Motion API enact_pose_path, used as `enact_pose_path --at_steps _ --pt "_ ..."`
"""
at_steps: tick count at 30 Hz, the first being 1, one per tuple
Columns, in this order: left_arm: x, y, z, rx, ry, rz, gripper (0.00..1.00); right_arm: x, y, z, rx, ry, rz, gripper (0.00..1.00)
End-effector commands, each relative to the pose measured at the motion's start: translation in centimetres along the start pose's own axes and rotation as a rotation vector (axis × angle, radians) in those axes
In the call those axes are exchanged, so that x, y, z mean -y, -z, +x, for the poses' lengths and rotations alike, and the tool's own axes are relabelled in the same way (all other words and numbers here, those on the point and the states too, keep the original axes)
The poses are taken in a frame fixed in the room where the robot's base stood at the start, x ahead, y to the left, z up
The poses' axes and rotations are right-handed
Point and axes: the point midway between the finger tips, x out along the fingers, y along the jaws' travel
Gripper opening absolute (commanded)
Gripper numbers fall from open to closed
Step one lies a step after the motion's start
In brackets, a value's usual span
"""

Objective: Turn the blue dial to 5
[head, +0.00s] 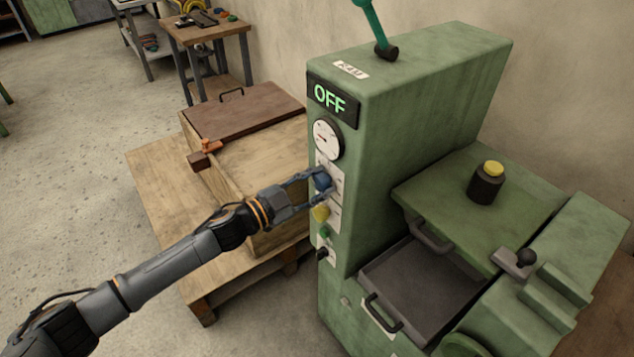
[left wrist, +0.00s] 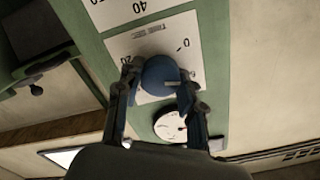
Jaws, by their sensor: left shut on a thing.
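The blue dial (head: 323,182) sits on a white plate on the front panel of the green machine (head: 420,90), between the round gauge (head: 327,139) and a yellow knob (head: 320,213). My left gripper (head: 318,183) is shut on the blue dial, its fingers on either side. In the left wrist view the dial (left wrist: 160,76) is between the two fingertips, with a light pointer mark on its edge. The scale plate (left wrist: 150,45) shows 0 and 20; a 5 is not readable. The display (head: 330,98) reads OFF. My right gripper is not in view.
Below the yellow knob are a green button (head: 324,233) and a black switch (head: 322,254). A wooden crate (head: 262,165) on a pallet (head: 152,165) stands left of the machine, under my left arm. A grey drawer (head: 425,278) is at the machine's lower front.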

Motion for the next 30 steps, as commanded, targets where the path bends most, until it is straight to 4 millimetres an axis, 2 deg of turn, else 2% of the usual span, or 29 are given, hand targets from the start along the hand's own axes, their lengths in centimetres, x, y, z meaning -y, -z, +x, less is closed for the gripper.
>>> enact_pose_path --at_steps 12,30 --pt "-0.06 0.02 0.0 -0.001 0.0 0.216 0.07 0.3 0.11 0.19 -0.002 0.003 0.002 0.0" --pt "-0.07 0.04 0.01 -0.001 0.0 0.254 0.07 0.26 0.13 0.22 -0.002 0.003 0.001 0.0"
